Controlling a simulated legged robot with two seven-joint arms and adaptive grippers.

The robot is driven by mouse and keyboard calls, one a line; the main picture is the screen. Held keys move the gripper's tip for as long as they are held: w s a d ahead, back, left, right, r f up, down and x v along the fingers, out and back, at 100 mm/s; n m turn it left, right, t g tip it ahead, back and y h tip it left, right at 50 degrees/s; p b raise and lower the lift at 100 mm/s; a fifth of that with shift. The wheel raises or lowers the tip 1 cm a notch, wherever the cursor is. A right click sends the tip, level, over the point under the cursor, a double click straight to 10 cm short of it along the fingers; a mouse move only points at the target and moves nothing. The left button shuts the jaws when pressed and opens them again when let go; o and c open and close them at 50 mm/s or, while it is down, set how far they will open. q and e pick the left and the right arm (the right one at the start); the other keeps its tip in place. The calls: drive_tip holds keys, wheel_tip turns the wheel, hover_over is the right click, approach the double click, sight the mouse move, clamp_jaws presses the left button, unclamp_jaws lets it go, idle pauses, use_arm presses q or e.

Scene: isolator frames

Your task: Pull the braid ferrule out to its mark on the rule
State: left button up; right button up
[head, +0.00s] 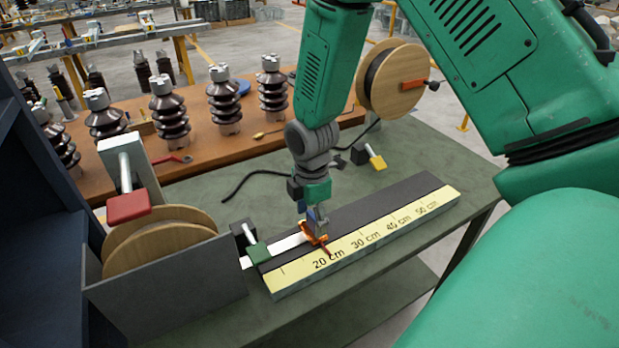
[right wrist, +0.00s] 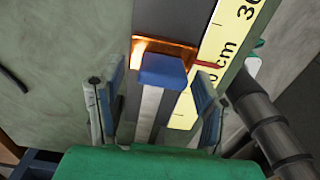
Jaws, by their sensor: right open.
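The copper ferrule (head: 308,231) sits on the dark track beside the yellow rule (head: 365,240); in the right wrist view the ferrule (right wrist: 150,45) carries a blue block (right wrist: 162,70). Its red pointer (head: 326,249) reaches over the rule near the 20 cm label. The pale braid (head: 288,243) runs left from the ferrule, past a green block (head: 258,253). My right gripper (head: 316,213) is just above the ferrule. In the right wrist view the gripper (right wrist: 160,78) is open, with its fingers apart on either side of the blue block and braid. My left gripper is not in view.
A wooden reel (head: 160,238) stands behind a grey panel (head: 165,290) at left, with a red block (head: 128,207) above it. A cable reel (head: 392,82) and a yellow-handled clamp (head: 375,160) are at the back. Brown insulators (head: 170,105) stand on another table. The track is clear rightward.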

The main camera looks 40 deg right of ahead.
sight(310, 215)
wheel_tip(310, 215, up, 11)
idle(0.3)
drive_tip(key=shift+w+f, duration=0.1)
idle(0.4)
